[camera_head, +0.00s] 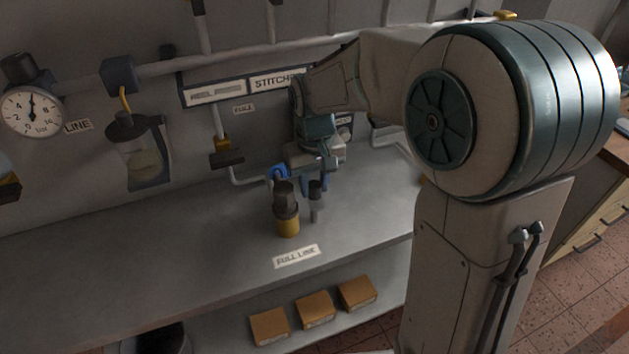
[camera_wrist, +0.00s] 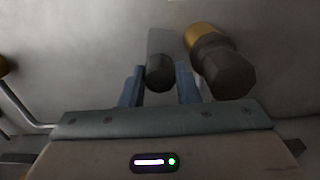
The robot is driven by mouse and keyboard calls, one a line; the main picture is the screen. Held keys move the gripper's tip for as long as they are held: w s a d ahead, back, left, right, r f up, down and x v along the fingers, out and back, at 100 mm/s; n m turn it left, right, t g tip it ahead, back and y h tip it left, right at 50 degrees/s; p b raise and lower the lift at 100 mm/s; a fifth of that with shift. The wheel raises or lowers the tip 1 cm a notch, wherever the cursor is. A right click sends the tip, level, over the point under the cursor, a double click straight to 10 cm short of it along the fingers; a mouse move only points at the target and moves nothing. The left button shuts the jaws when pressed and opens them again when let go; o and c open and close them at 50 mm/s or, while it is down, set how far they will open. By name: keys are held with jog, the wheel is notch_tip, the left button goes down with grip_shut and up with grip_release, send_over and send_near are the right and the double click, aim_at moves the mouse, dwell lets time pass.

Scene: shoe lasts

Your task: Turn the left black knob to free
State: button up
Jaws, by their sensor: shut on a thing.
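Two black knobs stand close together on the bench. One is a black hexagonal knob (camera_wrist: 160,74) on a grey post; in the head view this grey-post knob (camera_head: 315,190) is on the right, in the wrist view on the left. The other black knob (camera_head: 285,194) sits on a yellow base (camera_head: 288,226); in the wrist view this yellow-based knob (camera_wrist: 228,74) is on the right. My gripper (camera_wrist: 159,84) has its blue fingers on both sides of the grey-post knob and is shut on it. In the head view my gripper (camera_head: 300,182) partly hides behind the knobs.
A label plate (camera_head: 297,256) lies on the bench (camera_head: 180,250) in front of the knobs. Pipes, a gauge (camera_head: 32,111) and a glass bowl unit (camera_head: 140,155) are on the wall at left. Several cardboard boxes (camera_head: 315,309) are on the shelf below. The bench's left side is clear.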

aim_at(314, 184)
jog(key=shift+n, duration=0.9)
jog(key=shift+w, duration=0.1)
jog(key=o, duration=1)
jog(key=shift+c, duration=0.2)
jog(key=shift+r, duration=0.15)
notch_tip(314, 184, up, 14)
jog(key=shift+f+p, duration=0.2)
jog(key=shift+p, duration=0.1)
